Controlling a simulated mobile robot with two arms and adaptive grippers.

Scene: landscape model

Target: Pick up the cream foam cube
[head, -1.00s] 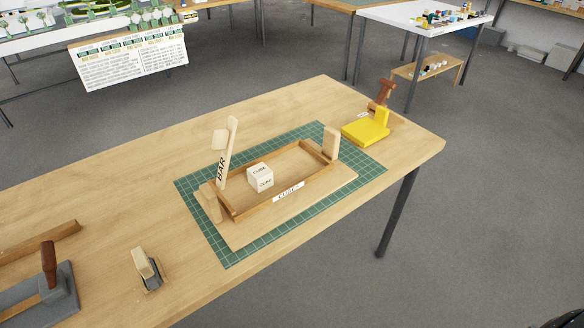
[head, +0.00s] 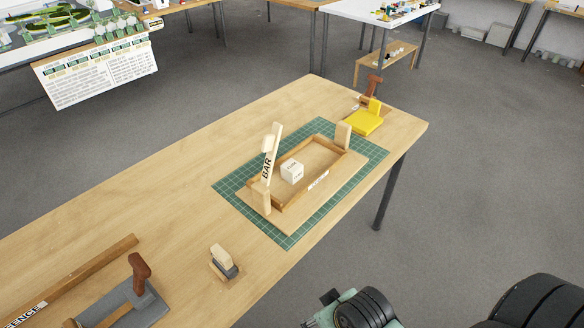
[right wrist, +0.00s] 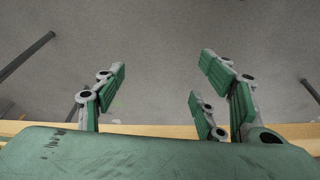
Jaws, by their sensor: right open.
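Part of my right arm (head: 365,308) shows at the bottom of the head view, well apart from the cube. My left gripper is in neither view.
A yellow block (head: 364,122) with a brown-handled tool behind it is at the table's far right end. A small wooden block in a grey holder (head: 223,262) and a grey plate with a brown handle (head: 130,300) are near left. The table's left middle is bare.

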